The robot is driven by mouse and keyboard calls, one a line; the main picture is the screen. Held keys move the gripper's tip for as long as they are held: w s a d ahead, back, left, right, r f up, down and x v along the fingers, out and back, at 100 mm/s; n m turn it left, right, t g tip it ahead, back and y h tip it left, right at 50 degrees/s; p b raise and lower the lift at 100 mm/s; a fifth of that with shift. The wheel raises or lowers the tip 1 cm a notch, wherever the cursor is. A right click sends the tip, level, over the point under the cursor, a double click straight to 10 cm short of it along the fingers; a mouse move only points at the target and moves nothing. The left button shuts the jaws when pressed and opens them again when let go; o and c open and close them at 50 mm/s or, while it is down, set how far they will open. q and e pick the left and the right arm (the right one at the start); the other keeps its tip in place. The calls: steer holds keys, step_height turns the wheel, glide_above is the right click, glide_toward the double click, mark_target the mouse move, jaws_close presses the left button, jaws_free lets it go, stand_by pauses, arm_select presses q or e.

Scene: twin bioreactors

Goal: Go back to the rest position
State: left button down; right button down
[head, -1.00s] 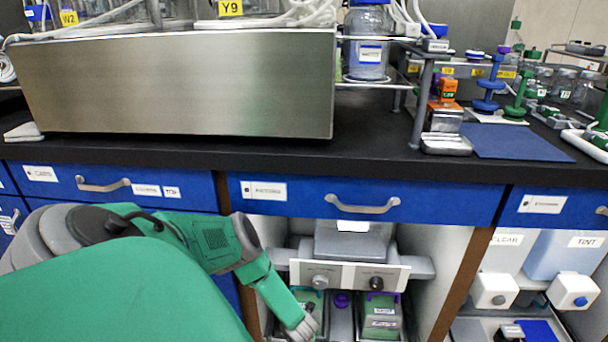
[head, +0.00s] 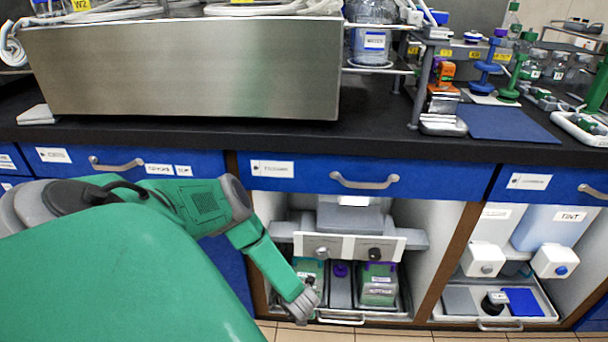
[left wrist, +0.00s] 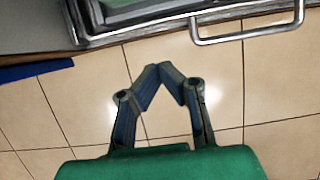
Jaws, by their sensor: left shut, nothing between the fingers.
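My left gripper (head: 302,305) hangs low at the end of my green left arm, in front of the open cabinet bay below the counter. In the left wrist view the left gripper (left wrist: 166,72) has its two fingers together at the tips, with nothing between them. Beneath it is tiled floor (left wrist: 85,110). My right gripper shows in neither view.
A tray handle (head: 340,320) juts out near my left gripper; it also shows in the left wrist view (left wrist: 245,35). Blue drawers (head: 425,185) with handles run under the black counter (head: 250,140). A large steel box (head: 185,70) stands on the counter. Floor in front is clear.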

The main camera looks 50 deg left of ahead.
arm_select(q)
steer(key=s+d+r+m+h+p, duration=0.2)
steer(key=d+r+m, duration=0.45)
steer(key=d, duration=0.35)
steer(key=s+d+r+m+h+p, duration=0.1)
steer(key=d+r+m+p, duration=0.1)
steer(key=d+r+m, duration=0.5)
steer(key=s+d+r+m+h+p, duration=0.2)
steer(key=d+r+m, duration=0.2)
steer(key=d+m, duration=0.65)
steer(key=s+d+r+m+p, duration=0.1)
steer(key=s+d+r+m, duration=0.1)
steer(key=s+r+m, duration=0.5)
steer(key=s+a+r+m+g+y+p, duration=0.1)
steer(key=s+a+r+m+g+p, duration=0.1)
steer(key=a+r+m, duration=0.8)
steer(key=s+r+m+p, duration=0.1)
steer(key=s+m, duration=0.1)
steer(key=m, duration=0.3)
steer(key=shift+s+a+y, duration=0.25)
steer(key=shift+a+y, duration=0.15)
